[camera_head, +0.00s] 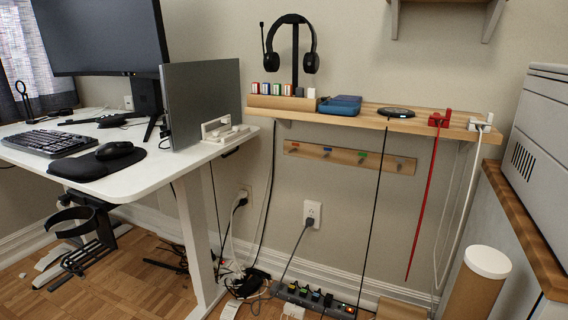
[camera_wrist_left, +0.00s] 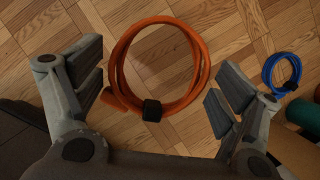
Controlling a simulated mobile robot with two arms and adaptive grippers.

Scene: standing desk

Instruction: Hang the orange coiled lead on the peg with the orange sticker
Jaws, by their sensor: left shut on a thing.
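In the left wrist view the orange coiled lead (camera_wrist_left: 118,62) is a round loop with a black strap (camera_wrist_left: 151,110) at its lower side. My left gripper (camera_wrist_left: 156,92) has a finger on each side of the coil and is shut on it; the finger contact is hard to see. The wooden peg rail (camera_head: 345,158) is on the wall under the shelf in the head view. The peg with the orange sticker (camera_head: 295,145) is at its left end. No lead is seen hanging on the rail. Neither gripper shows in the head view, and my right gripper is not seen.
A blue coiled lead (camera_wrist_left: 282,74) and a green round thing (camera_wrist_left: 306,116) are at the right of the wrist view. The shelf (camera_head: 450,131) juts out above the rail. A black cable (camera_head: 378,200) hangs before the rail's right part. The white desk (camera_head: 180,163) stands left.

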